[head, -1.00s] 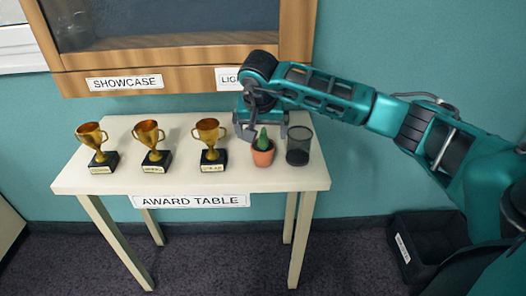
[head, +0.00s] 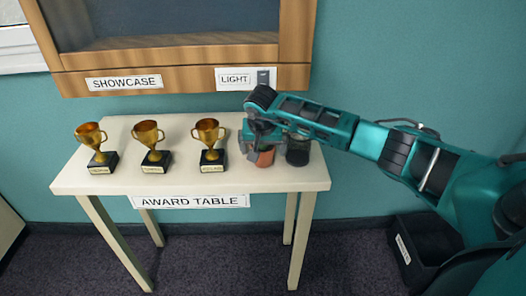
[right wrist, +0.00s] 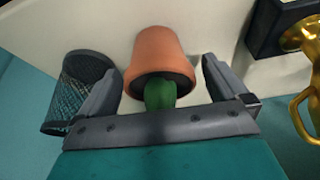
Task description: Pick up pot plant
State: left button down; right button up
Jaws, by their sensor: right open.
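The pot plant, a terracotta pot with a green cactus, stands on the white award table (head: 100,178); its pot (head: 265,158) shows below my right gripper in the head view. My right gripper (head: 254,152) is open, directly over the plant, and hides the cactus there. In the right wrist view the pot (right wrist: 157,55) and the green cactus (right wrist: 160,94) lie between the two spread fingers of the gripper (right wrist: 163,82). I cannot tell whether a finger touches the pot. My left gripper is not in view.
A black mesh cup (head: 298,152) stands close to the right of the pot; it also shows beside a finger in the right wrist view (right wrist: 82,78). Several gold trophies, the nearest one (head: 209,140) left of the gripper, stand on the table. A wooden showcase (head: 190,75) hangs above.

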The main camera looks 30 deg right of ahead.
jog(key=shift+r, duration=0.1)
jog(key=c, duration=1.1)
